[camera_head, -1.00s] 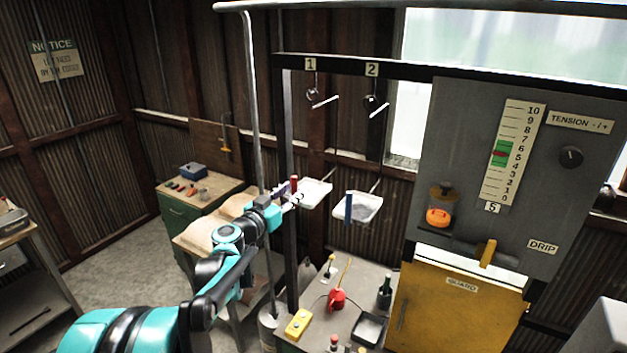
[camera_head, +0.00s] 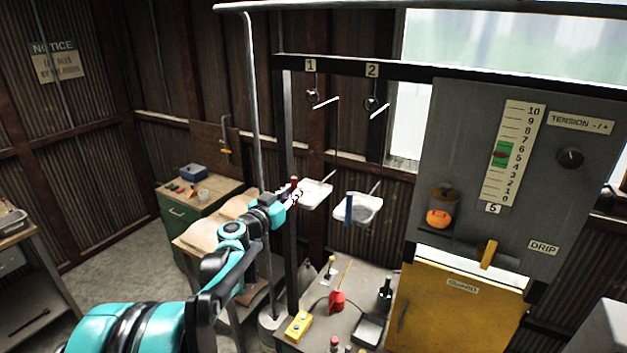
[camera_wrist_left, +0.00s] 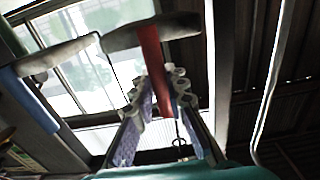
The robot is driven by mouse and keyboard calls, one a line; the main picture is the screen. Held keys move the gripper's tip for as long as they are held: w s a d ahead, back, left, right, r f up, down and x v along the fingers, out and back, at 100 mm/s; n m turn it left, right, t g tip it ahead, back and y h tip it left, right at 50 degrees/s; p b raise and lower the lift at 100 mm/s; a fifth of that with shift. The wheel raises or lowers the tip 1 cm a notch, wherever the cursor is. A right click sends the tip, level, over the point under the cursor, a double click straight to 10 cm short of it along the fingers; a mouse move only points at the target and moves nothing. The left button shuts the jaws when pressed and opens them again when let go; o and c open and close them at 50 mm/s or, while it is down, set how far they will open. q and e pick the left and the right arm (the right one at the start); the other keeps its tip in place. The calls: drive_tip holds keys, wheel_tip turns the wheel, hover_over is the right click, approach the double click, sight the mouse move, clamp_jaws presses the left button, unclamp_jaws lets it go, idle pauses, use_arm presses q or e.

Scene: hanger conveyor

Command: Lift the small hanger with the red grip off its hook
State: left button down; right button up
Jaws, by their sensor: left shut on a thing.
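The small hanger with the red grip (camera_head: 295,181) hangs below the hook marked 1 (camera_head: 312,97); its pale tray (camera_head: 318,192) looks level. My left gripper (camera_head: 294,194) is at the red grip, its fingers shut around it. In the left wrist view the red grip (camera_wrist_left: 152,55) runs down from a grey bar to between the two fingers (camera_wrist_left: 160,105) of the gripper. My right gripper is not in view.
A second hanger with a blue grip (camera_head: 349,208) and pale tray (camera_head: 366,203) hangs close on the right, under hook 2 (camera_head: 370,103). A dark upright post (camera_head: 289,130) and a grey pole (camera_head: 254,110) stand beside my arm. A cluttered table (camera_head: 325,318) is below.

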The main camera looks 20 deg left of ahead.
use_arm(q)
drive_tip(key=shift+r, duration=0.15)
idle(0.4)
drive_tip(key=shift+r+p, duration=0.5)
drive_tip(key=shift+r, duration=0.1)
drive_tip(key=shift+s, duration=0.1)
drive_tip(key=shift+s+a+r, duration=0.1)
drive_tip(key=shift+s+a, duration=0.05)
drive_tip(key=shift+s, duration=1.3)
drive_tip(key=shift+s+a, duration=0.1)
drive_tip(key=shift+s, duration=1.35)
drive_tip(key=s+f+b, duration=0.1)
drive_tip(key=s+f, duration=0.2)
drive_tip(key=s, duration=0.5)
drive_tip(key=shift+a, duration=0.3)
idle(0.5)
